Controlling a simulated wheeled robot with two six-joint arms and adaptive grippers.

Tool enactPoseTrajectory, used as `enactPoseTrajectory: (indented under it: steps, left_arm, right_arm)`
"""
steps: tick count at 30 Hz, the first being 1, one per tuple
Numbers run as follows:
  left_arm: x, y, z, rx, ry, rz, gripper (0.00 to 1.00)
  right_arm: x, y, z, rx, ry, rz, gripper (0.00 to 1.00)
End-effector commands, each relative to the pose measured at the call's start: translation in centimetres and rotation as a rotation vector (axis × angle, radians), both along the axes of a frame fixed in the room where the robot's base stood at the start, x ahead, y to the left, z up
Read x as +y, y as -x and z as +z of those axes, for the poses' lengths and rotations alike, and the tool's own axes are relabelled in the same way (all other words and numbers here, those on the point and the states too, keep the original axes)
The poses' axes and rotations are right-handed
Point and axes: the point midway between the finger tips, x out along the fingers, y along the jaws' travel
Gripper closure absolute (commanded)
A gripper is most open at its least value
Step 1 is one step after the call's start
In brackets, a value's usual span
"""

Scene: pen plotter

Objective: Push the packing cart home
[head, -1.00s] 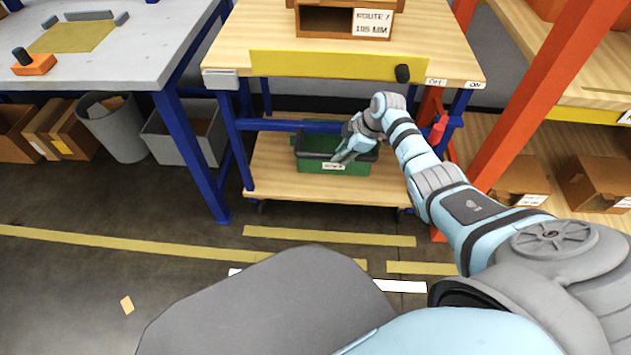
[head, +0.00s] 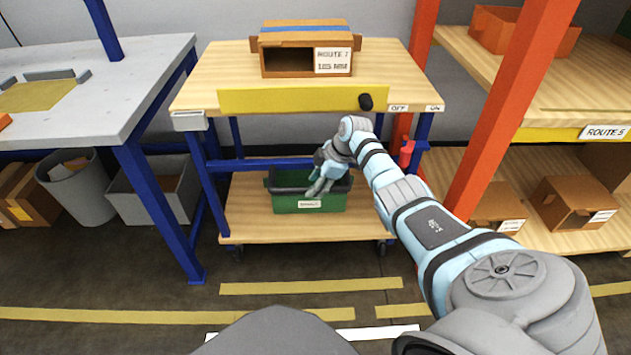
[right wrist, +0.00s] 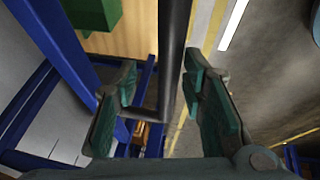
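The packing cart (head: 233,234) has a wooden top, blue legs, a yellow front panel and a lower wooden shelf on casters. A dark bar (right wrist: 173,60) runs between the fingers of my right gripper (right wrist: 160,95) in the right wrist view. The fingers stand apart, with a gap on the bar's left and the right finger close to it. In the head view my right gripper (head: 318,186) is low at the cart's front, before a green bin (head: 298,203), partly hiding it. My left gripper is not in view.
A grey-topped table (head: 130,95) with blue legs stands close on the left. An orange post (head: 490,130) and shelving with cardboard boxes (head: 575,205) stand on the right. Yellow tape (head: 310,286) and white tape mark the clear floor in front. A brown box (head: 305,60) sits on the cart.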

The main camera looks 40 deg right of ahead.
Motion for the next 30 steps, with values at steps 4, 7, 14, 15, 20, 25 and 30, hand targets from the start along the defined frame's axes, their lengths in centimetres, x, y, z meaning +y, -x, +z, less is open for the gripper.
enactPoseTrajectory:
  steps: [4, 7, 14, 15, 20, 25, 30]
  left_arm:
    - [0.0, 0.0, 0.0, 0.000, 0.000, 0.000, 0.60]
    - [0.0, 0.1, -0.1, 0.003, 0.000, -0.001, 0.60]
    - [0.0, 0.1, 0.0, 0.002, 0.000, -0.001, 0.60]
    - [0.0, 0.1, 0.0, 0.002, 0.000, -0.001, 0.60]
    - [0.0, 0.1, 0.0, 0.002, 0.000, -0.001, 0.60]
    - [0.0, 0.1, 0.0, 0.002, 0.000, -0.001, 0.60]
    - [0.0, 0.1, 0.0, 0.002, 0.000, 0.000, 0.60]
  right_arm:
    - [0.2, 0.0, -0.1, 0.003, -0.002, 0.002, 0.62]
    - [0.1, 0.1, 0.1, 0.004, -0.003, 0.003, 0.62]
    - [-0.9, 1.8, 4.1, 0.002, 0.003, 0.003, 0.62]
    - [-1.2, 2.2, 5.2, 0.002, 0.003, 0.003, 0.62]
    - [-1.9, 3.7, 8.9, 0.002, 0.002, 0.002, 0.62]
    - [-2.3, 4.5, 10.7, 0.004, -0.001, 0.001, 0.62]
    - [-2.3, 4.5, 10.8, 0.004, -0.001, 0.001, 0.62]
